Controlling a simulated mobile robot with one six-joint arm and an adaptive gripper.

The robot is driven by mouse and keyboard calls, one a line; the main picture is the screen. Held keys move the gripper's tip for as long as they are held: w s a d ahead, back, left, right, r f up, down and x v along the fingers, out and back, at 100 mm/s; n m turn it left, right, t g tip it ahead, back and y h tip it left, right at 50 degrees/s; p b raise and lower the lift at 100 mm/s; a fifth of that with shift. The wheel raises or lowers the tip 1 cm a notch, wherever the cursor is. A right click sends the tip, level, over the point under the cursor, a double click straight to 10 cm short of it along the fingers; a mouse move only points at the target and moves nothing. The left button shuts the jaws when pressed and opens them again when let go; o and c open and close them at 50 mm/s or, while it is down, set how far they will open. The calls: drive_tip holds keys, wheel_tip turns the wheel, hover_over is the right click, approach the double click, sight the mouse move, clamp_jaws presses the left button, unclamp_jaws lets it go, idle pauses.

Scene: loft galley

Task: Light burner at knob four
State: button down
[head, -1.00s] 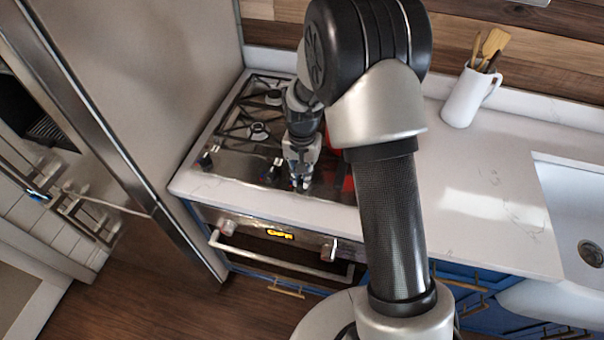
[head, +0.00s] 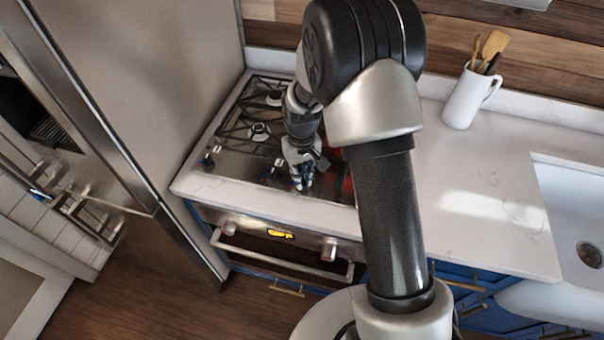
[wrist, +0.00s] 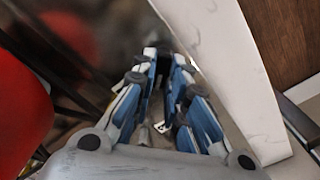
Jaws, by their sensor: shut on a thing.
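The gas cooktop (head: 232,168) is set in the white counter, with black grates over its burners. Control knobs stand along its front edge, one near the left corner (head: 206,162) and another nearer the middle (head: 277,164). My gripper (head: 299,184) is low at the cooktop's front edge, right of these knobs. In the wrist view its blue-padded fingers (wrist: 162,62) are closed around a knob, which is mostly hidden between them. I cannot read which knob it is. No flame shows, and my arm hides part of the right burners.
A red pot or pan (wrist: 18,112) is close to the left of my gripper in the wrist view. The oven front (head: 280,243) is below, with two knobs and a lit display. A white utensil jug (head: 467,98) and a sink (head: 575,215) are at right.

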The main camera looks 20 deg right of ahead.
drive_tip(key=n, duration=0.7)
drive_tip(key=shift+a+p, duration=0.1)
drive_tip(key=shift+p, duration=0.2)
drive_tip(key=n, duration=0.6)
drive_tip(key=shift+s, duration=0.15)
drive_tip(key=shift+n, duration=0.4)
drive_tip(key=c, duration=1.6)
unclamp_jaws()
wheel_tip(320, 180, up, 12)
